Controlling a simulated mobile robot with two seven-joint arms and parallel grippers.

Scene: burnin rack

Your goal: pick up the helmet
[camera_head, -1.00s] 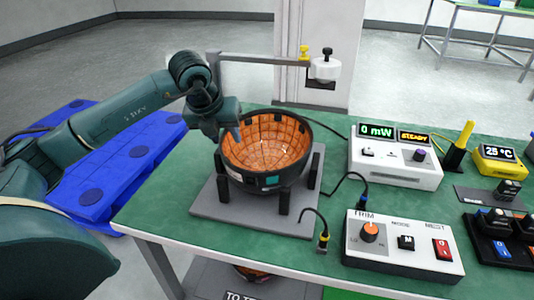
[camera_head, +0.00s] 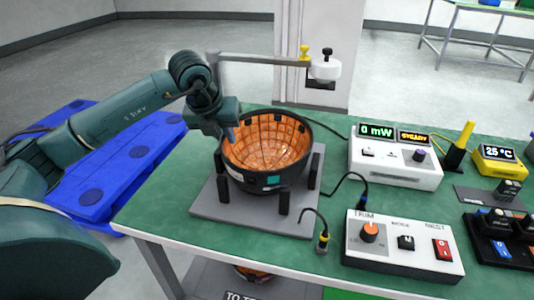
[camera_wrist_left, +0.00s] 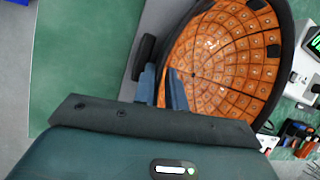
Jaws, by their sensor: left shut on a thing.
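The helmet (camera_head: 265,155) is a dark bowl, open side up, with an orange tiled lining. It sits between the black posts of a grey stand (camera_head: 245,222) on the green table. My left gripper (camera_head: 231,137) is at the helmet's left rim, shut on that rim. In the left wrist view, the gripper's two blue-grey fingers (camera_wrist_left: 163,88) straddle the rim of the helmet (camera_wrist_left: 225,50), one inside the bowl and one outside. My right gripper is out of view.
A white meter box (camera_head: 395,175) and a control box (camera_head: 400,258) stand to the right, with loose cables nearby. A grey overhead arm (camera_head: 262,59) with a white knob unit reaches above and behind the helmet. A blue pallet (camera_head: 115,165) lies left of the table.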

